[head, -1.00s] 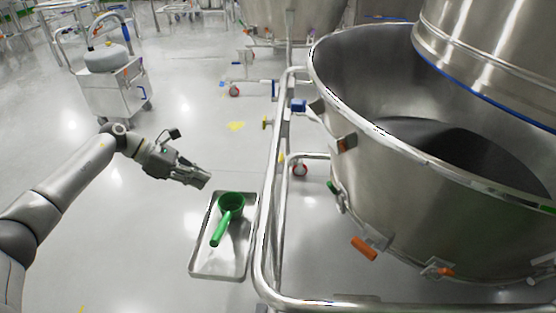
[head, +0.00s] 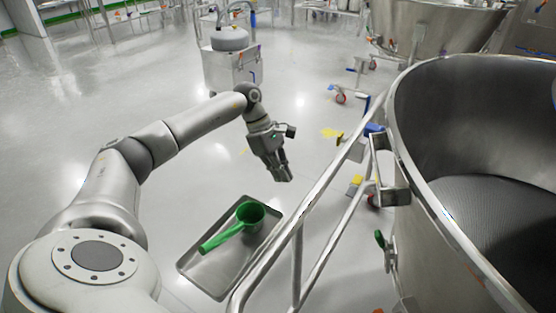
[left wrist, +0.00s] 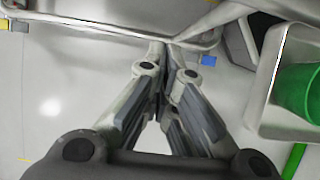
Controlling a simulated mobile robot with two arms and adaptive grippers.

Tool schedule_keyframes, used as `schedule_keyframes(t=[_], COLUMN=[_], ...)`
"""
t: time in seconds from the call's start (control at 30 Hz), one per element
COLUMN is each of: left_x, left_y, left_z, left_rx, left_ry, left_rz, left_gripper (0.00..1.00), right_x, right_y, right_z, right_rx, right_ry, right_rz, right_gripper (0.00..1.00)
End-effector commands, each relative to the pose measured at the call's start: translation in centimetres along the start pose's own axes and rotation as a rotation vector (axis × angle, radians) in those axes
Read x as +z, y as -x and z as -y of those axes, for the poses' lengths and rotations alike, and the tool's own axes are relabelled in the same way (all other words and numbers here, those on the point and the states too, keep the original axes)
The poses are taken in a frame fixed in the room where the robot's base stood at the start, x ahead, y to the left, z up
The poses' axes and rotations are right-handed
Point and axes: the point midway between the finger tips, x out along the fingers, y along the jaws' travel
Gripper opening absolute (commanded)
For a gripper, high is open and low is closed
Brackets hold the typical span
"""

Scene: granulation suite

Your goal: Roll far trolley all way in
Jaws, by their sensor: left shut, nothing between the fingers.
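A large steel bowl (head: 470,150) stands at the right in the head view, with a tubular trolley frame (head: 300,225) at its left side. A second bowl trolley (head: 440,28) stands farther back at the upper right, partly cut off by the frame edge. I cannot tell from the pictures which of them is the far trolley. My left gripper (head: 284,176) is shut and empty, pointing down, left of the near frame's rail. In the left wrist view its fingertips (left wrist: 178,62) are together, just below a steel rail (left wrist: 110,42) in the picture; contact cannot be told. My right gripper is not in view.
A steel tray (head: 215,275) with a green scoop (head: 250,214) lies below my left gripper, beside the near frame. A small cart (head: 232,70) with a grey rounded vessel (head: 229,38) stands behind my arm. The floor at the left is clear.

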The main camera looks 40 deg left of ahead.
Motion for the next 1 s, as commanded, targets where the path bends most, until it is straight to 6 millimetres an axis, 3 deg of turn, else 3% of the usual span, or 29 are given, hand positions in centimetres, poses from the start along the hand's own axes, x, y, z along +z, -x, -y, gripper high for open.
schedule_keyframes(t=[0.13,0.2,0.4,1.0], left_x=[0.0,1.6,3.5,4.3], left_y=[-3.3,-3.1,-3.6,-4.0], left_z=[0.1,0.0,0.0,0.0], left_rx=[-0.003,0.000,0.001,0.001], left_ry=[0.000,-0.005,-0.001,-0.001], left_rz=[0.001,0.002,0.000,0.001], left_gripper=[0.00,0.00,0.00,0.00], right_x=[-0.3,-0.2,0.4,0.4], right_y=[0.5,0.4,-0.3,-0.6], right_z=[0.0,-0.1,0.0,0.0], right_rx=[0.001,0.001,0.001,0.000], right_ry=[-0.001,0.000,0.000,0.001], right_rz=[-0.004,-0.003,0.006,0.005], right_gripper=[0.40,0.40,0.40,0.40])
